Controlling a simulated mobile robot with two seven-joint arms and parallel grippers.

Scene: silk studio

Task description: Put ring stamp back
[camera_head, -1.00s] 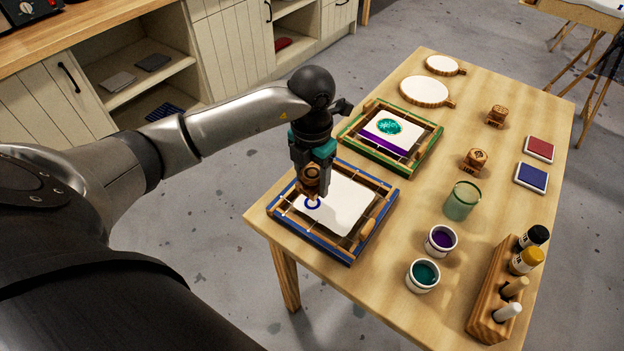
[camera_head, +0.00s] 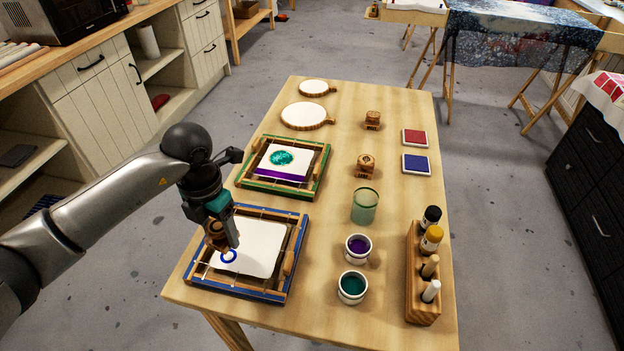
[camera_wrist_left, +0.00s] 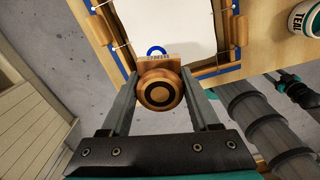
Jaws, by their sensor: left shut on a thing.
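My left gripper (camera_head: 226,238) is shut on the wooden ring stamp (camera_head: 214,229), over the near-left part of the blue frame (camera_head: 290,262). In the left wrist view the ring stamp (camera_wrist_left: 160,92) sits between the two grey fingers, its round knob with a dark ring facing the camera. I cannot tell whether the stamp touches the cloth. Dark and teal parts of mine show at the wrist view's right edge, without clear jaws.
Two wooden stamps (camera_head: 366,164) (camera_head: 373,120) stand beside the blue pad (camera_head: 416,164) and red pad (camera_head: 414,137). The green frame (camera_head: 322,172) lies behind the blue one. Purple (camera_head: 358,247) and teal (camera_head: 352,288) pots, a glass jar (camera_head: 365,206) and a bottle rack (camera_head: 422,290) stand right.

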